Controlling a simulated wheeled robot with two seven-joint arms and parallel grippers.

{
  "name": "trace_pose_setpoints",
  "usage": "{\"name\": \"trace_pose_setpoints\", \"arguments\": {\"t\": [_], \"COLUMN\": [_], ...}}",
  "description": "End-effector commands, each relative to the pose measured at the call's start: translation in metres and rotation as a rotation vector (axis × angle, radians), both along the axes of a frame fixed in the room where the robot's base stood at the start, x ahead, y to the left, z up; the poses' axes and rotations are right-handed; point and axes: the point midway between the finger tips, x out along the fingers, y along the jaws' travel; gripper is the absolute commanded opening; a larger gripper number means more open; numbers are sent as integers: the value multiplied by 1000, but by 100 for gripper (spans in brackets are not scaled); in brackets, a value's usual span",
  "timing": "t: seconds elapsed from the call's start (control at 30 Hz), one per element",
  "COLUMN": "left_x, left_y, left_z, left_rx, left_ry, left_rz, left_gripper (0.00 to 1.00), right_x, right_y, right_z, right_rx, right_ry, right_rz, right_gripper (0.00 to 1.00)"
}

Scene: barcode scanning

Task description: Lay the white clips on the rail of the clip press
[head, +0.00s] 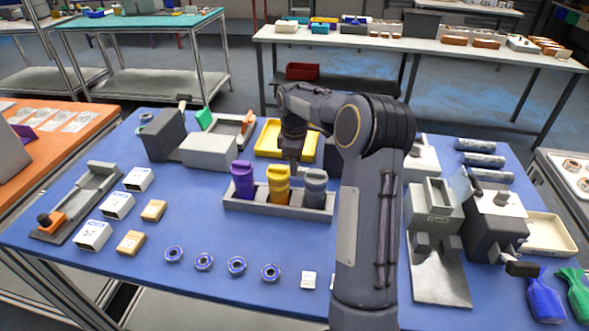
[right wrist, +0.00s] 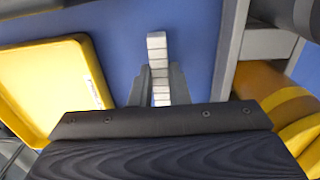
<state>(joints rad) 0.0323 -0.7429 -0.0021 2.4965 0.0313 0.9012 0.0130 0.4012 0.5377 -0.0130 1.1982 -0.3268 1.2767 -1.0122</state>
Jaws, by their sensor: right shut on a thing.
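My right gripper (right wrist: 158,88) is shut on a short row of white clips (right wrist: 157,48), which stick out past the fingertips over the blue table top in the right wrist view. In the head view my right gripper (head: 292,160) is behind the yellow bottle, and the clips are hidden there. Grey machines stand at the back left (head: 168,135) and at the right (head: 492,225); I cannot tell for sure which one is the clip press, and no rail shows clearly. My left gripper is not in view.
A yellow tray (head: 267,130) lies behind the grey rack (head: 240,207) of purple, yellow and grey bottles. The tray (right wrist: 45,88) is also left of my fingers in the wrist view. White boxes (head: 93,234) and blue rings (head: 204,262) lie at the front left.

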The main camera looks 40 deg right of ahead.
Motion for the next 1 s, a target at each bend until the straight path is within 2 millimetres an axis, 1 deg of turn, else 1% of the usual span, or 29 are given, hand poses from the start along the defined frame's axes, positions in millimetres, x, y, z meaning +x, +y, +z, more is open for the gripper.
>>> {"name": "trace_pose_setpoints", "arguments": {"t": [0.03, 0.1, 0.37, 0.5, 0.53, 0.67, 0.9, 1.0], "left_x": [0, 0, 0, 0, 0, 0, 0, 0], "left_y": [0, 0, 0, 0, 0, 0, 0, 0], "left_z": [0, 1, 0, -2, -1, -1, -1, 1], "left_rx": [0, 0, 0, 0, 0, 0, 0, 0], "left_ry": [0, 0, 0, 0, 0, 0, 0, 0], "left_rz": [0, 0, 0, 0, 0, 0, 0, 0], "left_gripper": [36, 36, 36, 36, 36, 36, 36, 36], "right_x": [-1, -1, 0, 0, 0, 0, 0, 0], "right_y": [0, 0, 0, 0, 0, 0, 0, 0], "right_z": [-7, -13, -15, -19, -18, -18, -17, -13], "right_rx": [1, 0, -1, 0, -1, -1, -1, -1], "right_ry": [3, 1, -1, 0, -1, -1, -1, -1], "right_rz": [-1, -1, -1, -1, -1, -1, -1, -1], "right_gripper": [0, 0, 0, 0, 19, 36, 37, 37]}}
